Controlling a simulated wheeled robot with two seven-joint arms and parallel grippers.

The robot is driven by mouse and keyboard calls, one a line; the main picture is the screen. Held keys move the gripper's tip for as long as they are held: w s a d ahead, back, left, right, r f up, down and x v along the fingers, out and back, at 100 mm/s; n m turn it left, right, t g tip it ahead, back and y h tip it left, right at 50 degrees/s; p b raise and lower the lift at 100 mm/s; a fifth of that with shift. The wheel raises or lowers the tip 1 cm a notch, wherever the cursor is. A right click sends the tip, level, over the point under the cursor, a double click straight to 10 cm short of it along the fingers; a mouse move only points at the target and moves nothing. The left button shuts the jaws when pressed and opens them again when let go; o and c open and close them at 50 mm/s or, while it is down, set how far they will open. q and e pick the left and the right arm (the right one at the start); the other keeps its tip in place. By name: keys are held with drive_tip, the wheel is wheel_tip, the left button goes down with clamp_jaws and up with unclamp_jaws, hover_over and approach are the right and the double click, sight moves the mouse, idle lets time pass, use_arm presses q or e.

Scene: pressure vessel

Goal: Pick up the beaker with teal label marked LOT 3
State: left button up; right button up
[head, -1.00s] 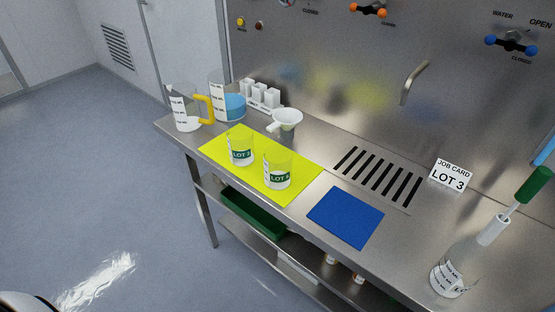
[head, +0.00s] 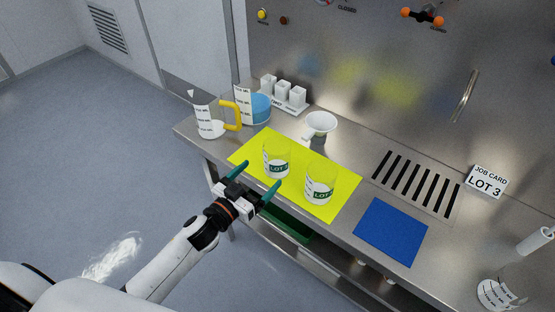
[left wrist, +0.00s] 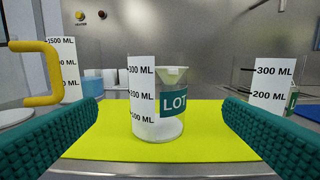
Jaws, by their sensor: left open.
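Two clear beakers with green-teal labels stand upright on the yellow mat (head: 335,208). The left beaker (head: 277,165) reads LOT with a digit too small to be sure of. The right beaker (head: 320,187) also reads LOT, its number unclear. My left gripper (head: 263,173) is open and empty at the mat's front edge, its fingers pointing at the left beaker. In the left wrist view the left beaker (left wrist: 145,120) stands ahead between the two fingers, untouched, its label partly turned right. The right beaker (left wrist: 270,85) shows beyond the right finger. My right gripper is not in view.
A jug with a yellow handle (head: 211,120), a blue-filled vessel (head: 260,106), a white rack (head: 285,94) and a funnel (head: 320,124) stand behind. A blue mat (head: 391,232) and the LOT 3 job card (head: 486,182) are to the right.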

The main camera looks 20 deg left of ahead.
sight(270, 165)
use_arm(q)
drive_tip(key=p+x, duration=0.1)
drive_tip(key=x, duration=0.3)
drive_tip(key=shift+w, duration=0.4)
drive_tip(key=shift+w+d, duration=0.25)
drive_tip(key=shift+w, duration=0.25)
drive_tip(key=p+x, duration=0.1)
drive_tip(key=x, duration=0.3)
drive_tip(key=shift+a+f, duration=0.15)
drive_tip(key=shift+w+d, duration=0.2)
drive_tip(key=shift+w, duration=0.35)
drive_tip(key=shift+s, duration=0.1)
drive_tip(key=shift+c, duration=0.9)
drive_tip(key=c, duration=0.9)
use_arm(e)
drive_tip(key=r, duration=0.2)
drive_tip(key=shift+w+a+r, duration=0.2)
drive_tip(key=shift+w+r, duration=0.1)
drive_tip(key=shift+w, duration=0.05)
